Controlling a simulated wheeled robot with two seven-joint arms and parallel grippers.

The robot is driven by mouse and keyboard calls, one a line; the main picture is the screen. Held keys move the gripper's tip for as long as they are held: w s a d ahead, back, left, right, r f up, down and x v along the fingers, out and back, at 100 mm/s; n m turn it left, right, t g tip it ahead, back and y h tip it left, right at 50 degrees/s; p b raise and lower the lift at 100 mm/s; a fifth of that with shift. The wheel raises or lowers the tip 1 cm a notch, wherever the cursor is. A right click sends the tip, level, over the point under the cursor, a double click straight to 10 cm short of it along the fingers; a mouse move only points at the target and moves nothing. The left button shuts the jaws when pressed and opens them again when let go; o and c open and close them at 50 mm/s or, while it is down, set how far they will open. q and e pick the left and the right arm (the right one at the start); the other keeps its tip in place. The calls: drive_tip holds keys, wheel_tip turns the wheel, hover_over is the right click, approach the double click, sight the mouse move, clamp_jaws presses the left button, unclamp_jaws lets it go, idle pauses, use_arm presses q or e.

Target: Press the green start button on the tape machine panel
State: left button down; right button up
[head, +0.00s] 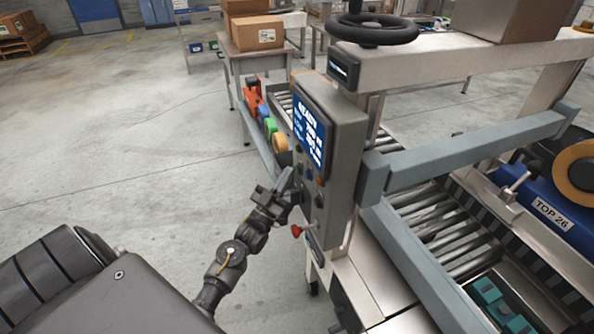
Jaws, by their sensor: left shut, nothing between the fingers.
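The tape machine panel (341,135) is a grey box on the near side of the tape machine, with a lit blue screen (309,126) on its left face. Small buttons sit below the screen, and a red knob (297,231) sticks out near the bottom. I cannot clearly make out the green start button; my gripper may cover part of the button area. My left gripper (287,183) is shut and empty, with its fingertips close to the panel face below the screen. I cannot tell whether it touches. My right gripper is not in view.
A roller conveyor (465,245) runs through the machine, with a grey side rail (470,146) across it. A handwheel (373,29) tops the machine. Tape rolls hang beside the panel. Behind stands a table with a cardboard box (257,33).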

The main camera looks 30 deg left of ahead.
use_arm(q)
drive_tip(key=shift+w+d, duration=0.25)
drive_tip(key=shift+w, duration=0.1)
idle(0.6)
drive_tip(key=shift+s+a, duration=0.5)
drive_tip(key=shift+s, duration=0.2)
drive_tip(key=shift+s, duration=0.1)
drive_tip(key=s+a, duration=0.1)
drive_tip(key=s, duration=0.1)
drive_tip(key=s+a+p, duration=0.1)
drive_tip(key=s, duration=0.1)
drive_tip(key=shift+a, duration=0.4)
drive_tip(key=shift+w, duration=0.1)
idle(0.6)
